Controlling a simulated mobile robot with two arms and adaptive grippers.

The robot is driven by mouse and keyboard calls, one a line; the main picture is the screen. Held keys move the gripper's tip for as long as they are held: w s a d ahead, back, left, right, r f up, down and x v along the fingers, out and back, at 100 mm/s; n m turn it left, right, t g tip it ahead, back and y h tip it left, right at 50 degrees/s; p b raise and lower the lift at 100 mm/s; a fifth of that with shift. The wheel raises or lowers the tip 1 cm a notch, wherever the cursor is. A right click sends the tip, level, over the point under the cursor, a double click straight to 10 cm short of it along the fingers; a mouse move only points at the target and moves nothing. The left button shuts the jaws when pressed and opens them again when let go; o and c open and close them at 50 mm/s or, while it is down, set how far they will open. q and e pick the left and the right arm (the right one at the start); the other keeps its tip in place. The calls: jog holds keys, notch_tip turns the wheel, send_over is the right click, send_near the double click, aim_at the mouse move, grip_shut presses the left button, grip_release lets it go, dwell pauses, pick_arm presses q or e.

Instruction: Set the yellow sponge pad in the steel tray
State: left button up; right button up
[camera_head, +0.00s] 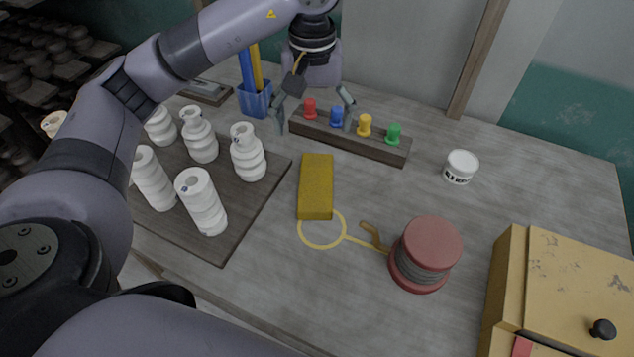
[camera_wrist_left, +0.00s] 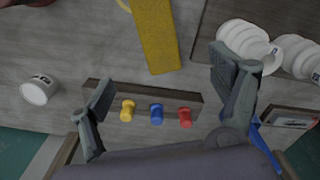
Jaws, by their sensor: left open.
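The yellow sponge pad (camera_head: 316,187) lies flat on the grey table in front of the peg rack. It also shows at the top of the left wrist view (camera_wrist_left: 155,35). A shallow grey tray-like thing (camera_head: 207,92), probably the steel tray, lies at the back left beside the blue cup, partly hidden by my left arm. In the left wrist view it is at the right edge (camera_wrist_left: 290,117). My left gripper (camera_head: 315,118) is open and empty, fingers apart above the peg rack, behind the pad. My right gripper is not in view.
The wooden rack (camera_head: 350,142) holds red, blue, yellow and green pegs. The blue cup (camera_head: 255,103) holds tools. A white jar (camera_head: 460,167), red spool (camera_head: 428,250) and yellow box (camera_head: 575,290) are at right.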

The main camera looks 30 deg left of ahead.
pick_arm(q)
jog(key=p, duration=0.1)
send_over(316, 179)
jog(key=f, duration=0.7)
jog(key=s+f, duration=0.1)
jog(key=f, duration=0.3)
jog(key=shift+f, duration=0.1)
jog(key=shift+w+d+f+p, duration=0.1)
jog(key=shift+w+f+p, duration=0.05)
jog(key=shift+f+p, duration=0.4)
jog(key=f, duration=0.1)
jog(key=f+p, duration=0.1)
jog(key=f, duration=0.1)
jog(key=shift+w+f, duration=0.25)
jog(key=shift+f, duration=0.5)
jog(key=c, duration=1.4)
jog(key=shift+r, duration=0.15)
